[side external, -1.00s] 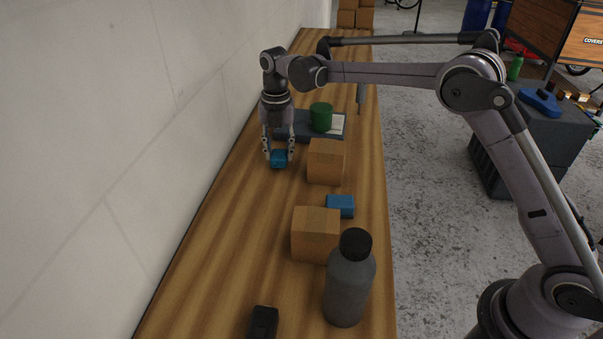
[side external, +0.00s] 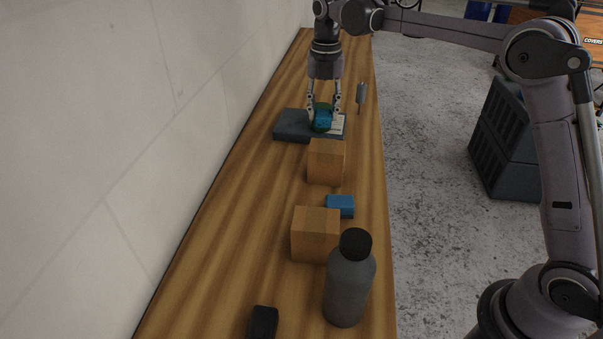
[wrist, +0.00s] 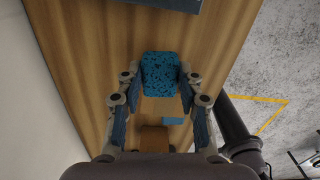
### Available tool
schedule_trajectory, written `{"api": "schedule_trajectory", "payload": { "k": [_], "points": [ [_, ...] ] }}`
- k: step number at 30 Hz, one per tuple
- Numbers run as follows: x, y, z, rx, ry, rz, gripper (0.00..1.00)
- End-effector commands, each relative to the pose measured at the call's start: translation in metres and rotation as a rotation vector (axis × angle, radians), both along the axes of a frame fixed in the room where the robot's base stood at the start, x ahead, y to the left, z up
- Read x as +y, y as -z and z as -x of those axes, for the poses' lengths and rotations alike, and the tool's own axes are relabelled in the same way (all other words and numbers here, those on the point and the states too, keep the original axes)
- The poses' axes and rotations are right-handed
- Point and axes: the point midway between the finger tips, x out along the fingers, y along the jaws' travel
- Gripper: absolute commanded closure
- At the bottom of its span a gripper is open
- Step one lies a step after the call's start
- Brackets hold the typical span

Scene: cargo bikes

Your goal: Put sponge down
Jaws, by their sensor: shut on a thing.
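My gripper (side external: 323,112) points down and is shut on a blue sponge (side external: 323,119). In the wrist view the speckled sponge (wrist: 160,75) sits between the fingertips of my gripper (wrist: 158,88). A dark grey tray-like slab (side external: 290,125) lies behind and to the left. The height of the sponge above the surface cannot be told.
Cardboard boxes (side external: 326,162) (side external: 315,234) stand nearer on the wooden bench (side external: 220,230). A small blue block (side external: 340,205) lies between them. A grey bottle (side external: 349,285) and a black object (side external: 263,322) are at the front. A wall runs along the left; the bench's left strip is clear.

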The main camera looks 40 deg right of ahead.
Motion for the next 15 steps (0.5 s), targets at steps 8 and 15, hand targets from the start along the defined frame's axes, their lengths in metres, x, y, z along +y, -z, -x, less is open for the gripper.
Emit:
{"api": "schedule_trajectory", "payload": {
  "k": [8, 15],
  "points": [
    [0.049, -0.006, 0.026, 0.000, 0.025, 0.000, 0.80],
    [0.110, -0.007, 0.067, -0.001, 0.077, 0.001, 0.80]
  ]
}}
